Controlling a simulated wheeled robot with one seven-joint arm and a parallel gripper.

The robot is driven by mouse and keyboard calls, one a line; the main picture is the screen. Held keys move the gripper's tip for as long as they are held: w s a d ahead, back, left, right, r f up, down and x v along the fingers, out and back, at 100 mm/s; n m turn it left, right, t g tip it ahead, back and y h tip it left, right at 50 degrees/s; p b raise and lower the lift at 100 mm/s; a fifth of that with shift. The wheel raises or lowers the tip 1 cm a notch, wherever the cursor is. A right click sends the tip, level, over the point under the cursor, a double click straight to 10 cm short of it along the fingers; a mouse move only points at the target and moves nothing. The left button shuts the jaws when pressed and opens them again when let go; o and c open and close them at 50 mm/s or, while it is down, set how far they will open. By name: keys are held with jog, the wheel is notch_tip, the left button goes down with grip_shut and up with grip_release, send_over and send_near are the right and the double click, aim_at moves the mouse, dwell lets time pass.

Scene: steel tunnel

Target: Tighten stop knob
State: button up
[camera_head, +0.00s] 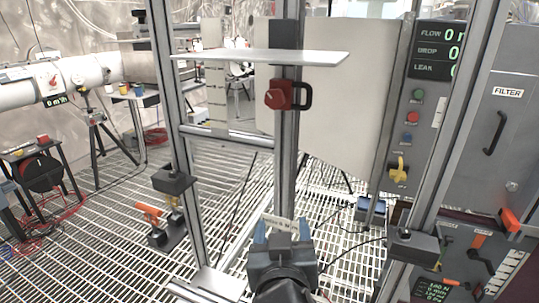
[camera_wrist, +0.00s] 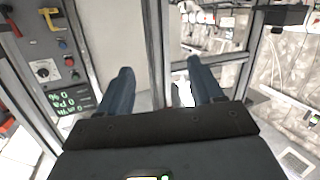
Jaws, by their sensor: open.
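A red faceted knob (camera_head: 276,95) sits on a red and black block clamped to the middle upright post of the metal frame, just below a pale horizontal plate. A black loop handle (camera_head: 302,96) sticks out to its right. I take this knob for the stop knob, but no label shows. My gripper (camera_head: 282,230) is open and empty, well below the knob in the head view, its blue fingers pointing up. In the wrist view my gripper (camera_wrist: 160,70) shows both fingers apart with nothing between them. I cannot make out the knob in the wrist view.
The pale plate (camera_head: 262,56) crosses the frame above the knob. Frame posts (camera_head: 172,120) stand left and right of my arm. A control panel (camera_head: 412,115) with buttons and a yellow handle is at right, beside a grey filter cabinet (camera_head: 500,130). Orange-handled clamps (camera_head: 150,212) sit low left.

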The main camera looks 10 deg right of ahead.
jog(key=w+a+r+m+h, duration=0.1)
jog(key=w+r+m+h, duration=0.1)
jog(key=r, duration=0.4)
jog(key=w+a+r+m+h, duration=0.1)
jog(key=w+a+r+m, duration=0.1)
jog(key=r, duration=0.4)
jog(key=m+g+h, duration=0.1)
jog(key=m+h, duration=0.2)
jog(key=m, duration=0.1)
send_near(273, 100)
jog(key=p+x, duration=0.1)
jog(key=x, duration=0.7)
jog(key=shift+d+r+p, duration=0.1)
jog(key=shift+p, duration=0.3)
jog(key=c, duration=1.1)
